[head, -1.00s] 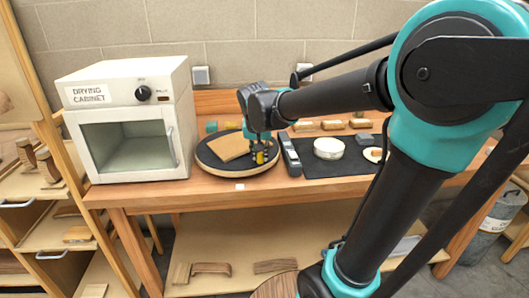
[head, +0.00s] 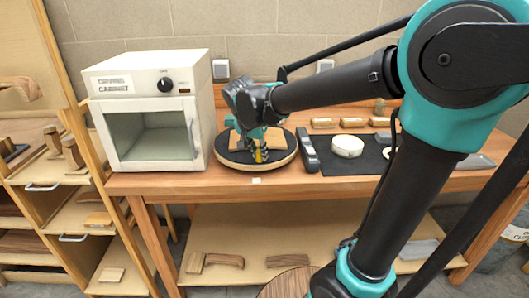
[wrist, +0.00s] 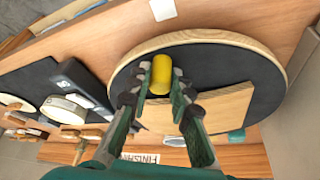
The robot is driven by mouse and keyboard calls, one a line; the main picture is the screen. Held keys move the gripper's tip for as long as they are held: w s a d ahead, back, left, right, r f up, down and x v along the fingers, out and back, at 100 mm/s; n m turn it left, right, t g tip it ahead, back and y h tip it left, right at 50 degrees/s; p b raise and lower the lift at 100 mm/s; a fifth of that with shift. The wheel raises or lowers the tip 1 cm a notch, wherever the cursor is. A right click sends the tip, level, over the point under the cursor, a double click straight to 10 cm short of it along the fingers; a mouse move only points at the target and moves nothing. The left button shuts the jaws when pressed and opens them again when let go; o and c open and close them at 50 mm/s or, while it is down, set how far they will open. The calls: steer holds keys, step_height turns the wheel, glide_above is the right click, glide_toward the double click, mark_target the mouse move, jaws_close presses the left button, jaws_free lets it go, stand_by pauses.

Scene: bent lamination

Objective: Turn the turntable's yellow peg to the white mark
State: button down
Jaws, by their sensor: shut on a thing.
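The turntable (head: 287,158) is a black disc with a pale wooden rim on the bench, also large in the wrist view (wrist: 240,72). Its yellow peg (wrist: 161,74) stands near the rim on the front side; in the head view the peg (head: 259,157) is partly hidden. My gripper (wrist: 160,84) is shut on the peg, a finger on each side; it also shows in the head view (head: 257,156). The white mark (head: 256,181) is a small square on the bench in front of the disc. In the wrist view the mark (wrist: 163,9) is almost straight beyond the peg.
A tan board (wrist: 222,112) lies on the disc. A drying cabinet (head: 150,110) stands to the left. A dark bar-shaped tool (head: 308,150) lies close to the disc's right, then a white round container (head: 347,146) on a black mat.

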steer(key=shift+w+a, duration=0.1)
steer(key=shift+a, duration=0.6)
steer(key=c, duration=1.4)
jaws_free()
steer(key=shift+o, duration=0.2)
steer(key=v, duration=1.2)
steer(key=shift+a, duration=0.1)
